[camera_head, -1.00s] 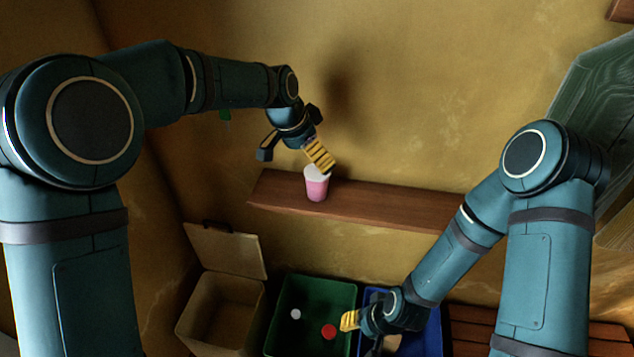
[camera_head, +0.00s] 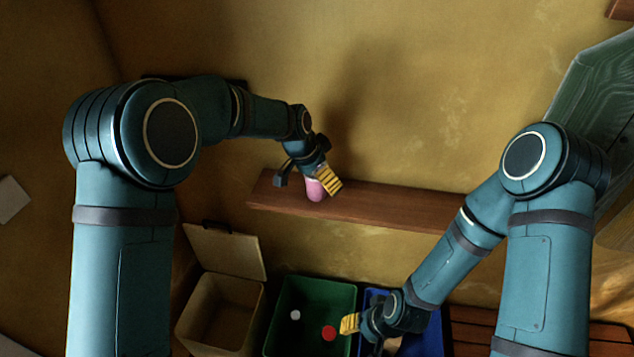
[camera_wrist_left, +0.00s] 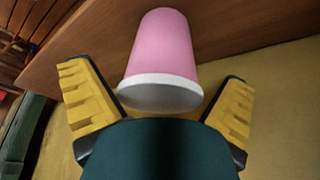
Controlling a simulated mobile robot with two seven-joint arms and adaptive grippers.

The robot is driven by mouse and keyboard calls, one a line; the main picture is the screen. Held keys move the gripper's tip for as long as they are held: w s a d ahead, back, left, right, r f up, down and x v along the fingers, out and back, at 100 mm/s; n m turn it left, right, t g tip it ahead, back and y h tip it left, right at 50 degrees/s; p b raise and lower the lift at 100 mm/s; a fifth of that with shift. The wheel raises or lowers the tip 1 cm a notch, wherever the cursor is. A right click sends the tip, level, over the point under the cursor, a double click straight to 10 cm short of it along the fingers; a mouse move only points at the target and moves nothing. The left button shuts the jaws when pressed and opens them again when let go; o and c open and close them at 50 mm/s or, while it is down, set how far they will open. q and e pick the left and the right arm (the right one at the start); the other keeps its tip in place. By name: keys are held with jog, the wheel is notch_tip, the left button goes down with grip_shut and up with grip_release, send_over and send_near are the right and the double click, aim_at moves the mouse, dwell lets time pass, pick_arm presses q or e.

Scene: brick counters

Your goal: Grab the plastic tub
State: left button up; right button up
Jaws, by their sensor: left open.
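The plastic tub (camera_head: 314,191) is pink with a white top and stands on a brown wooden shelf (camera_head: 400,207). In the head view its upper part is hidden behind my left gripper (camera_head: 318,182). In the left wrist view the tub (camera_wrist_left: 162,50) shows between the two yellow-padded fingers of the open left gripper (camera_wrist_left: 160,105), with a gap visible on each side. My right gripper (camera_head: 352,326) is low, over the blue bin (camera_head: 432,332), away from the tub; its finger opening is unclear.
The yellow wall (camera_head: 420,90) rises behind the shelf. The shelf right of the tub is clear.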

pick_arm(q)
jog(key=c, duration=0.8)
jog(key=shift+r, duration=0.1)
